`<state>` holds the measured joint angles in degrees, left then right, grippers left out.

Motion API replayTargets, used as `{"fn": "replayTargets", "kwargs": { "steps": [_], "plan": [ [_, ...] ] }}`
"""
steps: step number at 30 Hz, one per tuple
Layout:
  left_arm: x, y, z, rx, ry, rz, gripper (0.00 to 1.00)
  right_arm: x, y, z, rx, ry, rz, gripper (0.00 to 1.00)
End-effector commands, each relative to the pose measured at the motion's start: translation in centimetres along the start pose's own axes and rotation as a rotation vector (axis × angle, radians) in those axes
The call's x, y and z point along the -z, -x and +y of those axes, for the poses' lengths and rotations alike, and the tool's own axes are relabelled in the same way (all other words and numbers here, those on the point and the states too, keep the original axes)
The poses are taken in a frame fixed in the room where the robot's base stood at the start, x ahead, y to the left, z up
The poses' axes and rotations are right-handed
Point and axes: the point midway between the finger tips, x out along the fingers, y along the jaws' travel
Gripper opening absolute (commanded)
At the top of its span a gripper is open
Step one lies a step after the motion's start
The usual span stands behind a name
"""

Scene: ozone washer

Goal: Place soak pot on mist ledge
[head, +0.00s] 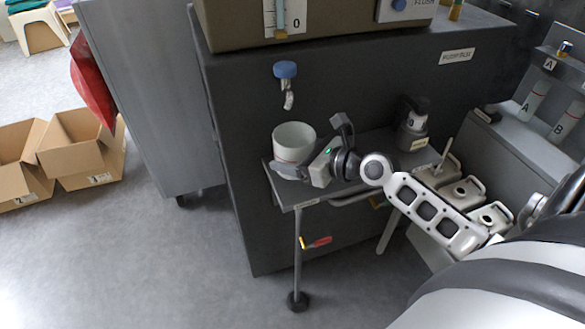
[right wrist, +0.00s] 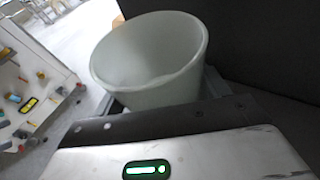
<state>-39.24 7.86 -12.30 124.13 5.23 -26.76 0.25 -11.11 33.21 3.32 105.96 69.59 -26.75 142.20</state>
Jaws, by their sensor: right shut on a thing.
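The soak pot (head: 294,143) is a pale, open-topped round pot with a thin red line low on its wall. It is at the left end of a grey ledge (head: 282,199) on the front of the dark cabinet, below a tap with a blue knob (head: 285,70). My right gripper (head: 290,172) is shut on the pot's lower part. In the right wrist view the pot (right wrist: 150,60) looks empty and tilted, and the fingertips are hidden behind it. I cannot tell whether its base touches the ledge. My left gripper is not in view.
A dark bottle (head: 413,124) stands at the ledge's right end. Several lidded canisters (head: 463,192) sit to the right. A red-and-yellow tool (head: 316,242) shows below the ledge. Cardboard boxes (head: 82,146) lie on the floor at left. The floor in front is clear.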

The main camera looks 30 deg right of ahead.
Motion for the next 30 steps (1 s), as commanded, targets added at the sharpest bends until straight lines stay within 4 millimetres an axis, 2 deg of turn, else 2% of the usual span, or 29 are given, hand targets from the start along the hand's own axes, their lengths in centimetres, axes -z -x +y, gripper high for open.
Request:
{"fn": "replayTargets", "kwargs": {
  "steps": [4,6,9,13,20,21,23,30],
  "plan": [
    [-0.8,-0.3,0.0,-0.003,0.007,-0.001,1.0,1.0,-1.3,-0.4,0.001,0.003,-0.001,0.48],
    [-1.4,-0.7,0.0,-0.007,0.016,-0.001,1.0,2.5,-1.5,-0.3,0.0,0.001,0.002,0.48],
    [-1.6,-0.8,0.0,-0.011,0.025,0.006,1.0,3.6,-1.9,-0.3,0.001,0.002,0.001,0.48],
    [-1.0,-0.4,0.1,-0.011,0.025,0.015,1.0,3.4,-1.8,-0.3,0.002,0.002,-0.001,0.48],
    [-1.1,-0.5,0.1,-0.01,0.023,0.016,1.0,3.7,-1.9,-0.3,0.002,0.0,-0.001,0.48],
    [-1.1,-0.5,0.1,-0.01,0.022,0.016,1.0,3.8,-1.9,-0.3,0.001,0.001,0.001,0.77],
    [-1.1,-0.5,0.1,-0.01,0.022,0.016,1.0,3.8,-1.9,-0.3,0.001,0.001,0.001,0.94],
    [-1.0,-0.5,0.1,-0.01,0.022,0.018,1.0,3.8,-1.9,-0.3,0.001,0.001,0.001,0.96]
  ]
}}
